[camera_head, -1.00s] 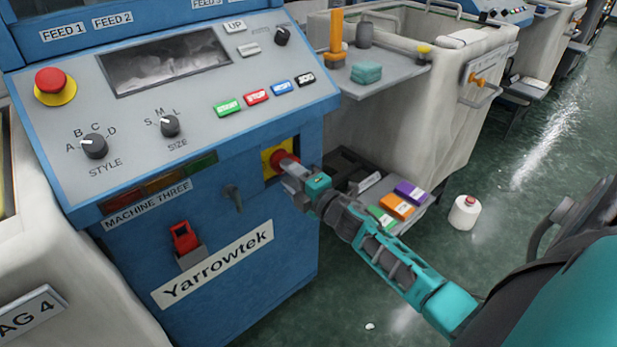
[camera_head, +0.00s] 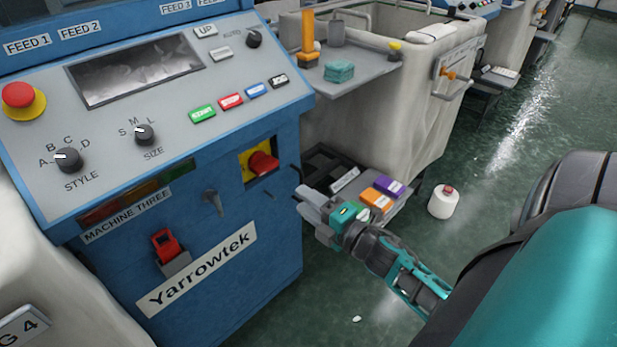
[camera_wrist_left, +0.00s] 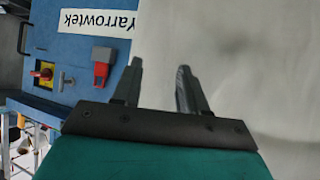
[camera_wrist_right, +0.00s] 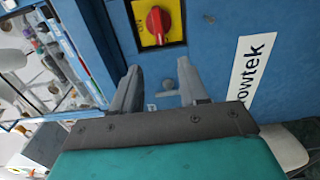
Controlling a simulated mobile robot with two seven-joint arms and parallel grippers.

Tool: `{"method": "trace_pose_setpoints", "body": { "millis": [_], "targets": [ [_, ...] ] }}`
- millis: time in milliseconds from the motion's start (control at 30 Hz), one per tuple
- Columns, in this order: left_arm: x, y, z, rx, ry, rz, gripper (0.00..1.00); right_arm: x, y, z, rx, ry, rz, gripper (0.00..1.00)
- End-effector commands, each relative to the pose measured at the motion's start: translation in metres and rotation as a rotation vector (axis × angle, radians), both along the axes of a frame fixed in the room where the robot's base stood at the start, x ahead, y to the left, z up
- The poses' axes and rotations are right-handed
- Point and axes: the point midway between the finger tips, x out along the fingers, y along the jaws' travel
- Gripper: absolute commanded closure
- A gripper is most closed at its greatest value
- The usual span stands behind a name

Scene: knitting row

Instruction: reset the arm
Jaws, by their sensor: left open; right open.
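My right gripper (camera_head: 311,208) is in the head view, to the right of the blue machine's front (camera_head: 235,270). It is open and empty, apart from the red rotary switch (camera_head: 262,163) on its yellow plate. In the right wrist view its open fingers (camera_wrist_right: 157,92) point at the blue panel, with the red switch (camera_wrist_right: 155,24) beyond them. My left gripper is outside the head view. In the left wrist view its fingers (camera_wrist_left: 157,85) are open and empty. They face a pale, blurred surface (camera_wrist_left: 235,60), with the red-capped switch (camera_wrist_left: 102,66) to the left.
A low tray with colored boxes (camera_head: 382,194) lies just beyond my right gripper. A white cone (camera_head: 443,202) stands on the green floor. Open floor lies to the right.

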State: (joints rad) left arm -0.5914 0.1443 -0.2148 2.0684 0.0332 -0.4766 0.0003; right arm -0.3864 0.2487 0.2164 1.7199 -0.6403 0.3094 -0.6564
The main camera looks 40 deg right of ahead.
Motion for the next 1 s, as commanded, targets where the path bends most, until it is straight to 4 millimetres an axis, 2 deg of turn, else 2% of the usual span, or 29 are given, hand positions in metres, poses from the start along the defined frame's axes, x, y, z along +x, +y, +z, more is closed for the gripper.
{"method": "trace_pose_setpoints", "body": {
  "millis": [367, 467, 567, 667, 800, 900, 1000],
  "targets": [
    [0.000, 0.001, 0.000, 0.006, -0.001, -0.004, 0.57, 0.000, 0.000, 0.000, 0.001, 0.000, 0.000, 0.56],
    [0.000, 0.002, 0.008, 0.009, 0.000, -0.006, 0.57, -0.003, 0.007, 0.003, 0.066, 0.022, -0.009, 0.56],
    [0.000, 0.004, 0.027, 0.015, -0.006, -0.003, 0.57, -0.014, 0.026, 0.008, 0.295, 0.102, -0.051, 0.56],
    [-0.009, 0.016, 0.034, 0.033, 0.011, 0.018, 0.57, -0.036, 0.061, 0.006, 0.645, 0.247, -0.127, 0.56],
    [-0.014, 0.024, 0.050, 0.050, 0.010, 0.032, 0.57, -0.075, 0.118, -0.002, 1.098, 0.475, -0.253, 0.56],
    [-0.016, 0.028, 0.054, 0.057, 0.010, 0.038, 0.57, -0.098, 0.149, -0.007, 1.304, 0.600, -0.327, 0.56],
    [-0.017, 0.030, 0.055, 0.059, 0.008, 0.041, 0.57, -0.110, 0.165, -0.010, 1.402, 0.663, -0.367, 0.56]
  ]
}}
